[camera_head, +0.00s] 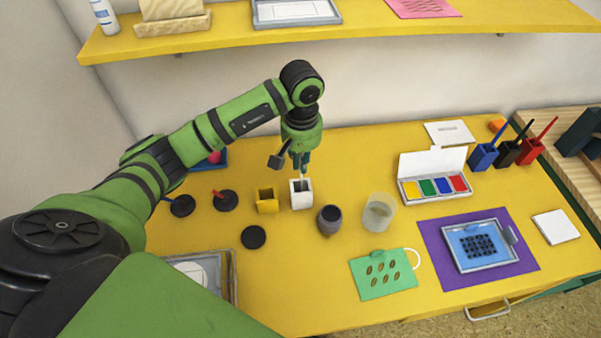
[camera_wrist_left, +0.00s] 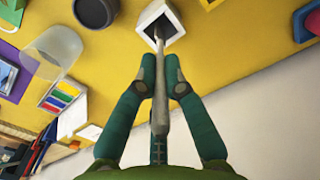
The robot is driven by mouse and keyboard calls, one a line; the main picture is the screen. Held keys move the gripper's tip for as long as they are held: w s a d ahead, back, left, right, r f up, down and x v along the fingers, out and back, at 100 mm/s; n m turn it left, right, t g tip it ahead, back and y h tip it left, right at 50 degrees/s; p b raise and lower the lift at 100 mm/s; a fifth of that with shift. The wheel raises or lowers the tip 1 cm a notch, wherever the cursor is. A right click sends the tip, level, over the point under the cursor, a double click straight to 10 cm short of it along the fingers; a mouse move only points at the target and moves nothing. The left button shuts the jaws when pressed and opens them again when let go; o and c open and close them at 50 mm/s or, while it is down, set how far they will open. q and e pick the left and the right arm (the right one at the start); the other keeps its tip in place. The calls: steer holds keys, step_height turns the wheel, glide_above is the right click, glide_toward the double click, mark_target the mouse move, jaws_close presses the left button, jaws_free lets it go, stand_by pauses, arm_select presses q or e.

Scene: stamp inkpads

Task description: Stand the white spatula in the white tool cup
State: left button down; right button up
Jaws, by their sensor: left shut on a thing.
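The white tool cup (camera_head: 301,200) stands upright on the yellow table, between a yellow cup and a dark grey cup. It also shows at the top of the left wrist view (camera_wrist_left: 150,30), its dark square opening facing the camera. My left gripper (camera_head: 301,166) is directly above the cup, pointing down, shut on the white spatula (camera_wrist_left: 158,85). The spatula's far end reaches the cup's opening in the left wrist view. I cannot tell how deep it is inside. In the head view only a short pale piece shows below the fingertips. My right gripper is not in view.
The yellow cup (camera_head: 266,202) is close on the left, the dark grey cup (camera_head: 330,221) close on the right. A clear beaker (camera_head: 379,213), a paint box (camera_head: 434,187) and a green card (camera_head: 382,276) lie further right. Black round pads (camera_head: 253,237) lie left.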

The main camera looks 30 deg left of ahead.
mark_target(301, 179)
arm_select(q)
steer(key=shift+f, duration=0.75)
step_height(301, 179, down, 3)
steer(key=shift+p, duration=0.6)
steer(key=shift+f, duration=0.25)
steer(key=shift+a+f+b, duration=0.1)
steer(key=shift+f+b, duration=0.15)
steer(key=shift+b, duration=0.1)
steer(key=c, duration=1.3)
jaws_free()
steer(key=shift+r, duration=0.1)
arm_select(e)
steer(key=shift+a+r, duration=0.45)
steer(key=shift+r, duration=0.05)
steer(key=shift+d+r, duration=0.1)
